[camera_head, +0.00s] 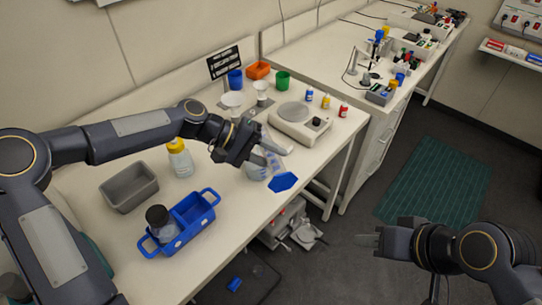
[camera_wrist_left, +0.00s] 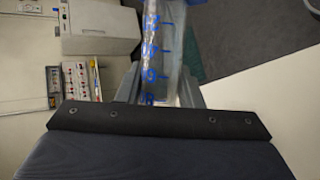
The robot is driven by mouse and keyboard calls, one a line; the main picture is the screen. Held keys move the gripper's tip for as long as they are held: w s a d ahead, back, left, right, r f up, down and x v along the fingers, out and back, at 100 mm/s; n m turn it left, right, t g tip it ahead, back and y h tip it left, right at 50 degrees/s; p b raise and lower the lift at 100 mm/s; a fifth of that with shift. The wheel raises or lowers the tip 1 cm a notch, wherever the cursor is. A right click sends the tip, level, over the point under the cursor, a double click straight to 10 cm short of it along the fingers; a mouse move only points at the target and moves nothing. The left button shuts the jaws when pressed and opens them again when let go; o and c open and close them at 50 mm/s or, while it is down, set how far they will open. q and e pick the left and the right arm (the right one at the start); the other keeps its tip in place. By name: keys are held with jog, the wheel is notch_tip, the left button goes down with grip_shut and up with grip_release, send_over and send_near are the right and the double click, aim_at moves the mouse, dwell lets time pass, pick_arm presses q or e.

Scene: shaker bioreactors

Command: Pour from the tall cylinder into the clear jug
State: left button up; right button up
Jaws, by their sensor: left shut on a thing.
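The tall cylinder is clear with a blue six-sided base (camera_head: 283,182). My left gripper (camera_head: 278,150) is shut on it above the bench's front edge. The cylinder is tilted, its base towards the lower right. In the left wrist view its clear wall (camera_wrist_left: 165,45) with blue scale marks rises between the fingers. The clear jug (camera_head: 254,170) stands on the bench just below the left gripper, partly hidden by the gripper and cylinder. Whether the cylinder's mouth is over the jug is hidden. My right gripper (camera_head: 368,240) is empty, over the floor; its finger gap is unclear.
A blue carrier (camera_head: 190,222) with a dark-capped bottle, a grey tub (camera_head: 128,188) and a yellow-capped bottle (camera_head: 180,160) stand left. A balance (camera_head: 299,122) and small bottles stand behind. Blue (camera_head: 235,79) and green (camera_head: 283,81) cups stand at the back.

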pick_arm(q)
jog(key=shift+w+r+n+g, duration=0.1)
jog(key=shift+r+n+g, duration=0.2)
jog(key=shift+r+g, duration=0.15)
jog(key=shift+w+r, duration=0.1)
jog(key=shift+r, duration=0.25)
jog(key=shift+w+r+n+g+h, duration=0.1)
jog(key=shift+r+n+g+h, duration=0.15)
jog(key=shift+r+n+h, duration=0.1)
jog(key=shift+r, duration=0.1)
dwell(1.8)
jog(key=shift+s+m+t+y+b, duration=0.25)
jog(key=shift+m+t+y+b, duration=0.25)
jog(key=shift+b, duration=0.4)
jog(key=shift+s+f+m+t+b, duration=0.1)
jog(key=shift+f+m+t+b, duration=0.25)
jog(key=shift+f+b, duration=0.7)
jog(key=shift+r+t+y+b, duration=0.1)
jog(key=shift+t+y+b, duration=0.15)
jog(key=shift+b, duration=0.45)
